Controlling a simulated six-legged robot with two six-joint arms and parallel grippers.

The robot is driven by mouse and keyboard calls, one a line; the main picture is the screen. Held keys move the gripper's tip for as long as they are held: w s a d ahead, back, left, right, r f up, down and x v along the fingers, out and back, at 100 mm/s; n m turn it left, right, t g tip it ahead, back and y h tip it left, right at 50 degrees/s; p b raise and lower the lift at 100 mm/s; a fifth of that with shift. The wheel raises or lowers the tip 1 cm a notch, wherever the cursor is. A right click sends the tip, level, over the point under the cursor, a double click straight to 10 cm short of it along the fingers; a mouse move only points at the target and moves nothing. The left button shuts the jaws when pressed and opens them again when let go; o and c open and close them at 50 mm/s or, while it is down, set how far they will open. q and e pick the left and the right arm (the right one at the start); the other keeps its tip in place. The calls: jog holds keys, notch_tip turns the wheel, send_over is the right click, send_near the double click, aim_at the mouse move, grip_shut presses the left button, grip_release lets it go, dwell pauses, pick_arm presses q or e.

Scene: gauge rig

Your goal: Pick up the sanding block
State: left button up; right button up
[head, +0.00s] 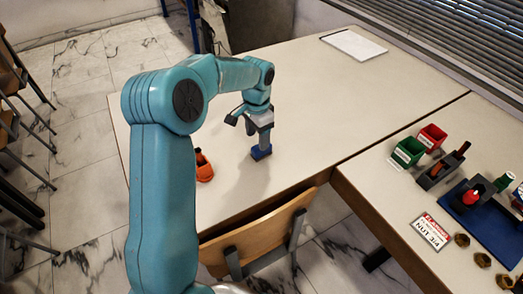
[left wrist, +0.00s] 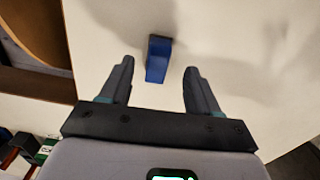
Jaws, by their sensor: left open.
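The sanding block appears to be the small blue block (head: 261,153) on the pale tabletop, just below my left gripper (head: 263,141). In the left wrist view the blue block (left wrist: 157,59) lies ahead of the gap between the two dark fingers, roughly centred. My left gripper (left wrist: 159,72) is open, with one finger to each side and nothing held between them. In the head view the gripper points down and partly covers the block's upper side. I cannot tell the exact height of the fingertips above the table. My right gripper is not in view.
An orange object (head: 204,167) stands left of the block. A wooden chair back (head: 262,232) is at the table's near edge. The right table holds green (head: 408,151) and red bins (head: 431,137), a sign (head: 430,232) and several nuts. The far tabletop is mostly clear.

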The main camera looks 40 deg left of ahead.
pick_arm(q)
jog(key=f, duration=0.4)
jog(key=shift+w+d+f, duration=0.2)
jog(key=shift+w+f, duration=0.05)
jog(key=shift+f, duration=0.05)
jog(key=shift+a+f, duration=0.1)
jog(key=shift+f, duration=0.4)
jog(key=c, duration=1.1)
jog(key=shift+r, duration=0.1)
